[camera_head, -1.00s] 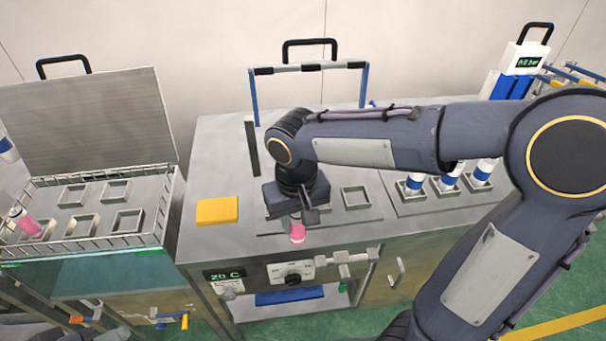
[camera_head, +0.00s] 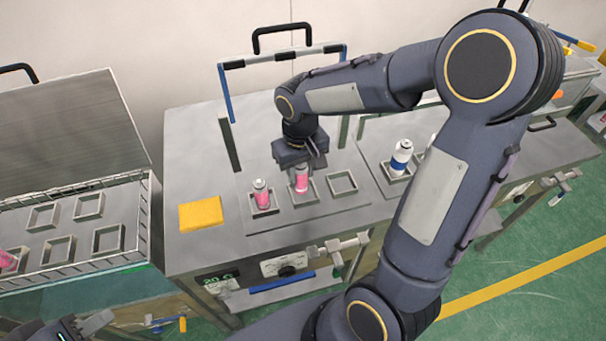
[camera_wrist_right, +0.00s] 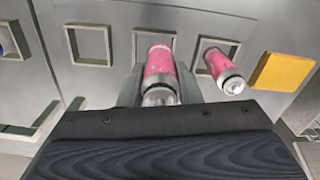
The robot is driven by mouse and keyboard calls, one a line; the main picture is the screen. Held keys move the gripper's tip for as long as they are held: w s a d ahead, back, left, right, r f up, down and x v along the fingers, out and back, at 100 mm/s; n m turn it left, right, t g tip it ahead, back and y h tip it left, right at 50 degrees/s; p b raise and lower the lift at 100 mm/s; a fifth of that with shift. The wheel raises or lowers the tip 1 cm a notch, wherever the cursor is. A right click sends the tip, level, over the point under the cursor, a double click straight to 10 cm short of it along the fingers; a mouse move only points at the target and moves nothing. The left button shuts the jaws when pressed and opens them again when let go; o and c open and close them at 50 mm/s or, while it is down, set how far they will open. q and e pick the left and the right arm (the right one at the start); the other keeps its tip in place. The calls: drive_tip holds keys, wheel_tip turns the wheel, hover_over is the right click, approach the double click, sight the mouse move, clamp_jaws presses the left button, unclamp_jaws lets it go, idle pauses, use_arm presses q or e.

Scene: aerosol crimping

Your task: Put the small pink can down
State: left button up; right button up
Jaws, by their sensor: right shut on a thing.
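My right gripper (camera_head: 309,166) is shut on a small pink can (camera_head: 301,181) with a silvery top, held upright at the middle square holder of a row on the bench. In the right wrist view the held can (camera_wrist_right: 158,68) sits between the fingers, its far end over the holder's frame. I cannot tell if its base rests in the holder. A second pink can (camera_head: 262,197) stands in the left holder, apart from the held one; it also shows in the wrist view (camera_wrist_right: 222,66). My left gripper (camera_head: 92,325) is partly visible at the bottom left edge, its jaws unclear.
The right holder (camera_head: 342,182) of the row is empty. A yellow block (camera_head: 201,214) lies left of the row. A white can with a blue band (camera_head: 401,158) stands to the right. A wire-railed tray of square holders (camera_head: 124,262) is at the left. A blue-posted frame stands behind.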

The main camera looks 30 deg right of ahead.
sight(303, 179)
drive_tip(key=shift+w+d+f, duration=0.35)
drive_tip(key=shift+f, duration=0.2)
drive_tip(key=shift+w+d+f, duration=0.15)
drive_tip(key=shift+f, duration=0.85)
drive_tip(key=shift+w+d+f, duration=0.1)
drive_tip(key=shift+d+f, duration=0.05)
drive_tip(key=shift+f, duration=0.85)
drive_tip(key=shift+f, duration=0.15)
drive_tip(key=o, duration=1)
